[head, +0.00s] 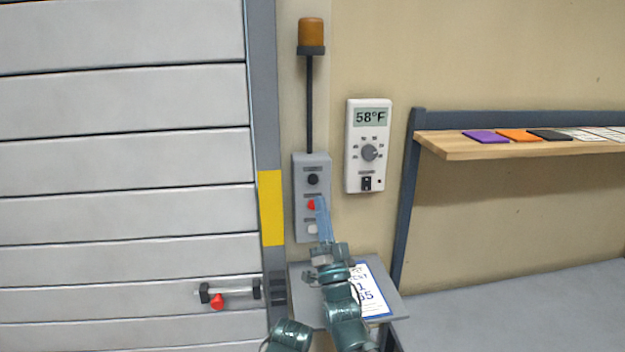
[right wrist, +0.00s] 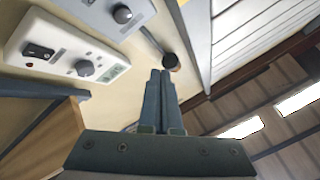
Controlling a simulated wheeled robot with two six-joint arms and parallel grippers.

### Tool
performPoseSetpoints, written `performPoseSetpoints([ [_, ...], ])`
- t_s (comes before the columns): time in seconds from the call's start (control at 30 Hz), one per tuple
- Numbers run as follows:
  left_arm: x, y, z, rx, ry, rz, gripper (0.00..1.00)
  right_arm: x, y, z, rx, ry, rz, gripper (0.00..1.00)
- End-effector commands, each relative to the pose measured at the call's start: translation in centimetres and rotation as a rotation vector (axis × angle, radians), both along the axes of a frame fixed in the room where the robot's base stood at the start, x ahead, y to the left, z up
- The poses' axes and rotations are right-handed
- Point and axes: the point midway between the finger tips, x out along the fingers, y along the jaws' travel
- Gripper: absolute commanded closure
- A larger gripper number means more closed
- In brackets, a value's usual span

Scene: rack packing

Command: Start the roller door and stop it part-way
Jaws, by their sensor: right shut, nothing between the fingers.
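The grey roller door (head: 120,140) fills the left of the head view, its slats reaching down to the lower edge of the picture. The grey control box (head: 301,170) is on the wall beside the door frame. My left gripper is not in view.
An amber beacon (head: 311,34) tops a thin pole above the box. A white thermostat (head: 366,150) reading 58°F is to the right. A wooden shelf (head: 470,148) holds coloured cards. A small tilted stand (head: 389,283) with a paper sits below the box.

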Motion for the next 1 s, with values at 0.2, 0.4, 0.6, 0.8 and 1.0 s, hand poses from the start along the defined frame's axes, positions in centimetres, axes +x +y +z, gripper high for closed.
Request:
performPoseSetpoints([
  [0.2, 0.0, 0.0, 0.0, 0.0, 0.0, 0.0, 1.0, 0.4, 0.1, 0.0, -0.001, 0.001, 0.0, 1.0],
  [0.4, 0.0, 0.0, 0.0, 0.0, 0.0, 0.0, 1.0, 1.8, 0.3, 0.0, -0.001, 0.001, -0.001, 1.0],
  [0.6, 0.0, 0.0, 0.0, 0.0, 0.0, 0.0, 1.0, 4.2, 0.7, 0.0, 0.0, 0.001, 0.0, 1.0],
  [0.8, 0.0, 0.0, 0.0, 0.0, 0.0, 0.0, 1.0, 6.9, 1.0, 0.0, 0.0, 0.001, 0.0, 1.0],
  [1.0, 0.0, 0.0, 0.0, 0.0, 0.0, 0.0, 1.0, 8.6, 1.3, 0.0, 0.0, 0.001, 0.0, 1.0],
])
